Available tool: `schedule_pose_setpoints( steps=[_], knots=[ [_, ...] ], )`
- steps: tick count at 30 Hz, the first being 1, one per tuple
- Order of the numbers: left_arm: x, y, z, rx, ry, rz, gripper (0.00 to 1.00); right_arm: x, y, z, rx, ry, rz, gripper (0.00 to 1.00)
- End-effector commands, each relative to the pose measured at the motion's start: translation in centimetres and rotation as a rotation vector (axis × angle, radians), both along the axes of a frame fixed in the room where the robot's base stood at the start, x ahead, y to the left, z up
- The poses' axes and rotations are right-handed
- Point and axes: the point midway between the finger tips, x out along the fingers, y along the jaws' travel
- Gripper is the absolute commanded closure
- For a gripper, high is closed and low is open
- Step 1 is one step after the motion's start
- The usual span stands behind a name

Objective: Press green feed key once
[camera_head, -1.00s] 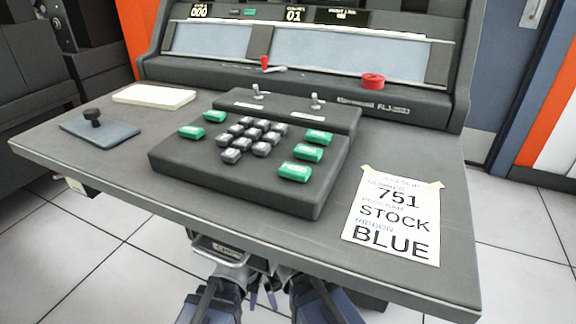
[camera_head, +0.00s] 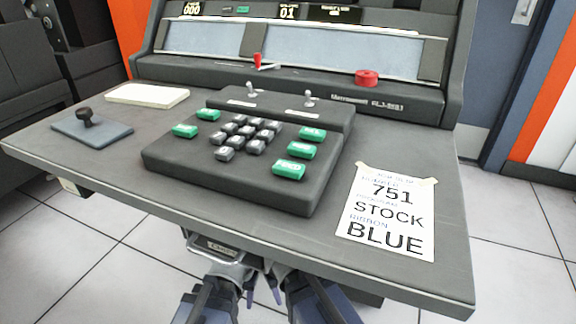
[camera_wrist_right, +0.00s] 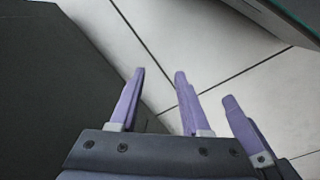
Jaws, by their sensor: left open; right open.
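The keypad (camera_head: 228,182) is a dark raised block on the desk with several green keys around grey ones. The front right green key (camera_head: 289,168) carries a small white label that looks like FEED but is too blurred to be sure. Two green keys sit behind it, and two more are on the keypad's left. My left gripper (camera_head: 250,292) is low in front of the desk, below its front edge, away from the keys. My right gripper (camera_wrist_right: 160,73) is open and empty over the floor in the right wrist view. A third purple finger shows beside it.
A paper slip (camera_head: 386,213) reading 751 STOCK BLUE is taped right of the keypad. A pad with a black knob (camera_head: 86,117) and a pale card stack (camera_head: 147,94) lie left. Toggle switches, a red lever (camera_head: 258,60) and a red button (camera_head: 367,77) stand behind.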

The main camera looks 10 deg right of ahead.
Motion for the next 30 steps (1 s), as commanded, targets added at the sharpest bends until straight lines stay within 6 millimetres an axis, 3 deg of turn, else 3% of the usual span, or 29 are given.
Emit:
schedule_pose_setpoints(
  steps=[2,12,30],
  knots=[
    [0.00,0.01,-0.05,0.000,0.000,0.000,0.50,0.00,0.00,-0.05,0.000,0.000,0.000,0.63],
    [0.00,0.00,-0.04,0.000,0.000,0.000,0.50,0.00,0.00,-0.04,0.000,0.000,0.000,1.00],
    [0.00,0.00,-0.04,0.000,0.000,0.000,0.50,0.00,0.00,-0.04,0.000,0.000,0.000,1.00]
  ],
)
